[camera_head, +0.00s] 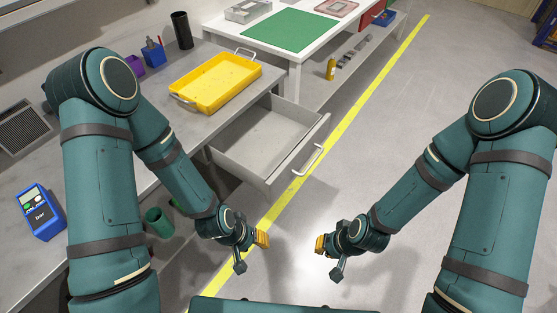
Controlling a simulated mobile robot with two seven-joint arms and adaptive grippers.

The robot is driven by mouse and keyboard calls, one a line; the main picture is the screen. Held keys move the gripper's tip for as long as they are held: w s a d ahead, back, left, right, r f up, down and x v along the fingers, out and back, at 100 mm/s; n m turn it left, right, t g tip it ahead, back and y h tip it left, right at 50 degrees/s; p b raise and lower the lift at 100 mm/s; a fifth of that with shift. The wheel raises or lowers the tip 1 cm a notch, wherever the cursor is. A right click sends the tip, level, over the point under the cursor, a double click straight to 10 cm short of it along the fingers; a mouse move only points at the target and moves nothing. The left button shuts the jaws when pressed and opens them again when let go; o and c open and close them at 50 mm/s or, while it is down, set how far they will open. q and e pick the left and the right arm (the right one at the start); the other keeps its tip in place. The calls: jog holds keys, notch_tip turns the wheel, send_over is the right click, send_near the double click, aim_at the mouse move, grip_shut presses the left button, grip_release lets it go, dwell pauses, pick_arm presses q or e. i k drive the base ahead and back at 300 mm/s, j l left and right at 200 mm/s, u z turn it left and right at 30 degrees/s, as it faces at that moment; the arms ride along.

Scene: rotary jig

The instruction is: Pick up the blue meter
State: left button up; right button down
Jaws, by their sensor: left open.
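The blue meter (40,213) lies on the grey workbench at the far left, with a pale display and the label "bar" on its dark face. My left gripper (261,239) is open and empty, out over the floor in front of the open drawer, well to the right of the meter. My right gripper (321,243) is further right over the floor, also far from the meter. Its yellow fingertips show from the side, so its opening is unclear.
A yellow tray (216,83) stands on the workbench (150,100). An open, empty drawer (268,140) juts out below it. A black cylinder (181,30) and a purple holder (154,56) stand behind. A green cup (158,221) is low at left. A green mat (290,30) lies on the white table.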

aim_at(44, 218)
jog(key=u, duration=2.1)
jog(key=i+j, duration=0.1)
jog(key=j, duration=0.3)
jog(key=i+j, duration=0.1)
jog(key=j, duration=0.25)
jog(key=i+j, duration=0.15)
jog(key=j, duration=0.25)
jog(key=j+z, duration=0.25)
jog(key=z, duration=0.25)
jog(key=j+z, duration=0.25)
jog(key=z, duration=0.2)
jog(key=i, duration=0.05)
